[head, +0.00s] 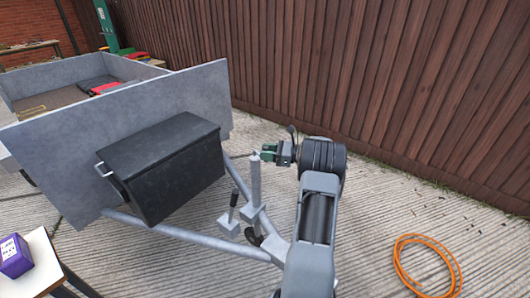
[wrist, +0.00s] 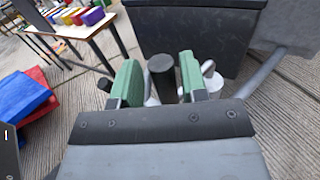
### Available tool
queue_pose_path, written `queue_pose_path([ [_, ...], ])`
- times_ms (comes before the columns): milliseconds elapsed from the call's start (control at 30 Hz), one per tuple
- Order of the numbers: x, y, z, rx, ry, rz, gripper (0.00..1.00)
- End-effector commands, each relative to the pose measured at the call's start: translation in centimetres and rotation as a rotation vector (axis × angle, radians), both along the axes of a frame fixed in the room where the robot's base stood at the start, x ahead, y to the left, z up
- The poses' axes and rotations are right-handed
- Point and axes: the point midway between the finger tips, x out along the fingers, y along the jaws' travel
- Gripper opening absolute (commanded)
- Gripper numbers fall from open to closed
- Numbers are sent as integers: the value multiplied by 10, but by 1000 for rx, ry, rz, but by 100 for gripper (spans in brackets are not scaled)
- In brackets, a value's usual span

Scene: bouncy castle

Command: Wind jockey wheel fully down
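The jockey wheel's upright grey post (head: 255,182) stands on the trailer's drawbar, with its dark wheel (head: 254,236) low beside the bar. My gripper (head: 284,153), with green fingers, is just right of the post's top. In the wrist view, a black cylindrical grip (wrist: 161,78), apparently the winding handle's, stands between the two fingers. My gripper in that view (wrist: 158,82) is open around it, with narrow gaps at the sides. A pale rounded top (wrist: 208,68), probably the post, shows beyond the right finger. Whether the wheel touches the ground is unclear.
A black box (head: 165,165) sits on the drawbar before the grey trailer (head: 60,165). A black-gripped lever (head: 233,206) stands left of the post. An orange hose (head: 428,240) lies on the concrete at right. A table (head: 35,268) with a purple box (head: 15,256) is lower left.

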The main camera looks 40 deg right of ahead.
Motion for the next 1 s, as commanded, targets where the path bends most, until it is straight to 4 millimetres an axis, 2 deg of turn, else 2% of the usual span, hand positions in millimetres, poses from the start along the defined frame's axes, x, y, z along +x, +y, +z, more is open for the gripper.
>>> queue_pose_path([
  [100,3,4,1,-2,-2,6,48],
  [267,4,5,2,-4,-3,8,48],
  [467,-3,-3,2,-4,-4,6,48],
  [1000,-78,-74,1,-4,-3,5,48],
])
